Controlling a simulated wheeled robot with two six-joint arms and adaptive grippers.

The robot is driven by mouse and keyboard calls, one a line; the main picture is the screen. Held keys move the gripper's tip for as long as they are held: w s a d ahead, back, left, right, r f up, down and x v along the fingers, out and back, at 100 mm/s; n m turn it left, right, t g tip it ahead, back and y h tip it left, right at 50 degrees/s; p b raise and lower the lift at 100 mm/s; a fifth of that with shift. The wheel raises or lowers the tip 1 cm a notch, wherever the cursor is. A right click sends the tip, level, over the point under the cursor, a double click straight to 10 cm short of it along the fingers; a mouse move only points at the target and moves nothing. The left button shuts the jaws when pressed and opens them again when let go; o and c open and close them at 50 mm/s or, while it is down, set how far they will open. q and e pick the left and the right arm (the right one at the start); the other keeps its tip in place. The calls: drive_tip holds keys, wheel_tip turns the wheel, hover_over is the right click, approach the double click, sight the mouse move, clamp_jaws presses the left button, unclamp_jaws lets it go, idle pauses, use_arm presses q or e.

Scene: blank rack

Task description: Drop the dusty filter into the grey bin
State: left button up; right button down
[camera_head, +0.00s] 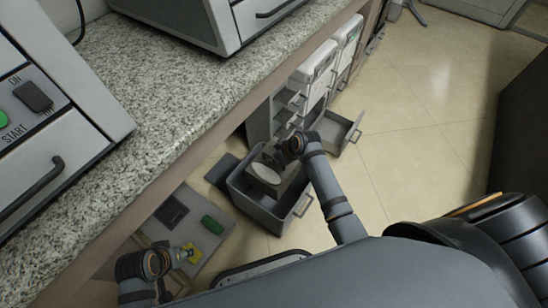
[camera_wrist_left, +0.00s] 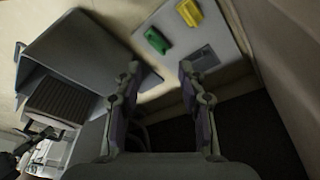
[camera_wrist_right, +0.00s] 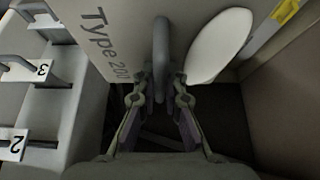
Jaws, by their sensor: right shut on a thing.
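My right gripper (camera_head: 282,148) is shut on the handle (camera_wrist_right: 161,60) of the filter (camera_wrist_right: 110,30), a pale panel marked "Type 200". In the left wrist view its dark ribbed side (camera_wrist_left: 60,98) shows. The filter is at the mouth of the grey bin (camera_head: 262,214), below my right gripper; whether it touches the bin floor is hidden. The bin also shows in the left wrist view (camera_wrist_left: 85,42). A white oval (camera_wrist_right: 218,46) shows beside the handle. My left gripper (camera_wrist_left: 160,85) is open and empty, low at the left in the head view.
A grey board beside the bin carries a green block (camera_head: 212,224) and a yellow block (camera_wrist_left: 189,12). A rack with numbered drawers (camera_head: 290,100) stands behind the bin, one drawer (camera_head: 338,132) pulled out. The granite counter (camera_head: 165,75) overhangs at left.

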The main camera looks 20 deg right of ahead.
wheel_tip(320, 180, down, 2)
drive_tip(key=shift+w+f+b, duration=0.1)
drive_tip(key=shift+b, duration=1.05)
use_arm(q)
drive_tip(key=shift+w+d+f+t+h+b, duration=0.15)
drive_tip(key=shift+w+d+f+t, duration=0.2)
drive_tip(key=shift+f, duration=0.3)
drive_tip(key=shift+w+d+f+t+h+b, duration=0.15)
drive_tip(key=shift+w+f+t, duration=0.25)
drive_tip(key=shift+f, duration=0.25)
drive_tip(key=shift+w+d+f+t+h+b, duration=0.1)
drive_tip(key=shift+w+d+f+t, duration=0.2)
drive_tip(key=shift+f+t, duration=0.25)
use_arm(e)
drive_tip(key=shift+f, duration=0.25)
drive_tip(key=c, duration=1.4)
unclamp_jaws()
drive_tip(key=shift+o, duration=0.2)
drive_tip(key=shift+f, duration=0.15)
use_arm(q)
drive_tip(key=shift+a+f, duration=0.1)
use_arm(e)
drive_tip(key=v, duration=1.2)
